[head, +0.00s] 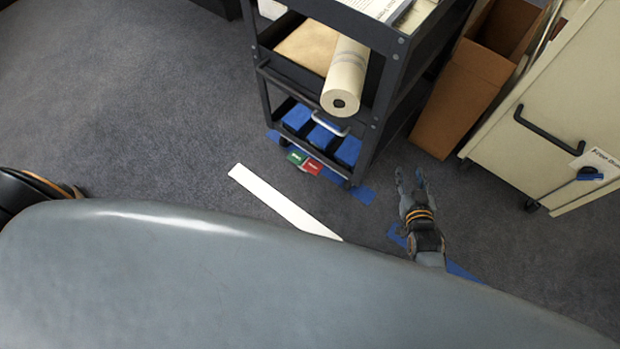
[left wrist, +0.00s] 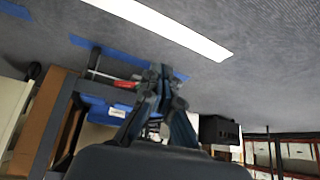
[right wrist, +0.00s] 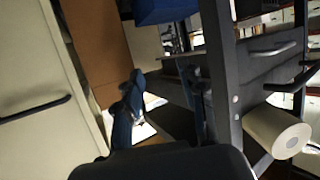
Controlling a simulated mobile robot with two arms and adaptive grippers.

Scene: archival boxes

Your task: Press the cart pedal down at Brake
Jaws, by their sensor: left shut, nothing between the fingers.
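The dark cart (head: 376,128) stands on the carpet. Low on its near end are a green pedal (head: 296,158) and a red pedal (head: 312,167), side by side; their lettering is too small to read. In the left wrist view the red pedal (left wrist: 127,85) shows just left of my left gripper (left wrist: 160,73), which is shut and empty; I cannot tell whether they touch. The green pedal is not clear there. My left gripper's fingers are hidden in the head view. My right gripper (head: 411,174) is open and empty, right of the cart.
Blue boxes (head: 348,151) fill the cart's low shelf, and a paper roll (head: 345,78) lies above. A white strip (head: 275,198) and blue tape (head: 357,193) mark the floor. A cardboard box (head: 455,105) and a cream cabinet (head: 550,110) stand right. The carpet at left is clear.

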